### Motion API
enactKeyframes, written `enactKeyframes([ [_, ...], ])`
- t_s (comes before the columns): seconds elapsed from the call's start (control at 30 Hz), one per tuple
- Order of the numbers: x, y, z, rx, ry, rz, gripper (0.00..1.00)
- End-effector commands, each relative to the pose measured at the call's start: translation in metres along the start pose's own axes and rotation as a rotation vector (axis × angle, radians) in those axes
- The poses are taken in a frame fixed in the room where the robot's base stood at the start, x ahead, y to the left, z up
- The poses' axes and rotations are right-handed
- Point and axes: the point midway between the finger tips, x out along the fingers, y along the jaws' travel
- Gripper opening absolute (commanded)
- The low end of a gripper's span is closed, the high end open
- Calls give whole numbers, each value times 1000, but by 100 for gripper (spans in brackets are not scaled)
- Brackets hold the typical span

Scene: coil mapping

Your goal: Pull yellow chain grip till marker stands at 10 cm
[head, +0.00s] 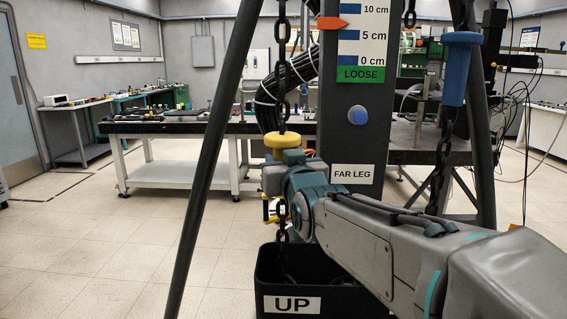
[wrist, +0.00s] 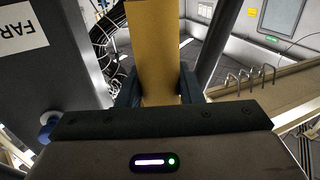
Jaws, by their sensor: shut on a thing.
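The yellow chain grip (head: 283,141) hangs on the dark chain (head: 281,62) at the left of the post. In the wrist view the yellow grip (wrist: 155,45) stands between the two fingers of my gripper (wrist: 158,90), which is shut on it. In the head view my wrist hides most of the grip. The orange marker (head: 330,23) points at the scale (head: 362,48) between the 5 cm and 10 cm lines, about midway. The green LOOSE band lies below 0 cm.
A blue grip (head: 461,68) hangs on another chain at the right. A black bin (head: 268,276) labelled UP stands under the yellow grip's chain. Dark tripod legs (head: 215,150) flank the post labelled FAR LEG, which bears a blue knob (head: 358,115). Workbenches (head: 180,128) stand behind.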

Motion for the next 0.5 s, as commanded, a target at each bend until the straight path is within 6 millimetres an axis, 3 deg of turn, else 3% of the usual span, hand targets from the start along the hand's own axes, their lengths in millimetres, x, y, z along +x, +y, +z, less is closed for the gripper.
enactKeyframes([
  [0.03, 0, 0, 10, 0, -15, -1, 0],
  [0.4, 0, 0, 8, 0, -12, -1, 0],
  [0.43, 0, 0, 8, 0, -12, -1, 36],
  [0.5, 0, 0, 8, 0, -10, -1, 55],
])
